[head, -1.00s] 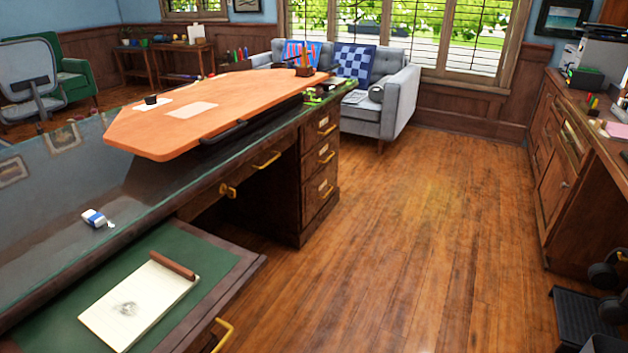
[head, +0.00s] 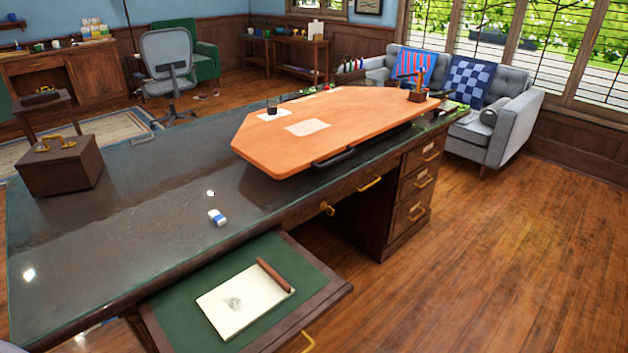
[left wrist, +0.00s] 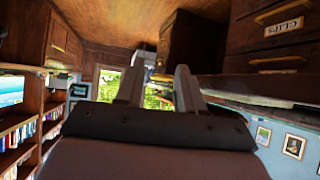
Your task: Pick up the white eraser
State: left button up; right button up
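The white eraser (head: 217,217) with a blue band lies on the dark glass-topped desk (head: 150,240), near its front edge, in the head view. Nothing touches it. My left gripper (left wrist: 157,80) shows in the left wrist view with its two fingers apart and nothing between them. The eraser is not visible in that view. Neither gripper shows in the head view, so their distance from the eraser cannot be told.
A pulled-out green board (head: 285,257) with a notepad (head: 243,298) juts out below the eraser. A wooden box (head: 62,168) stands at the desk's left end. An orange drafting board (head: 270,150) rests on the desk's far part. Open floor (head: 490,260) lies to the right.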

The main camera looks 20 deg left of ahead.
aim_at(217, 218)
jog(key=u, duration=1.2)
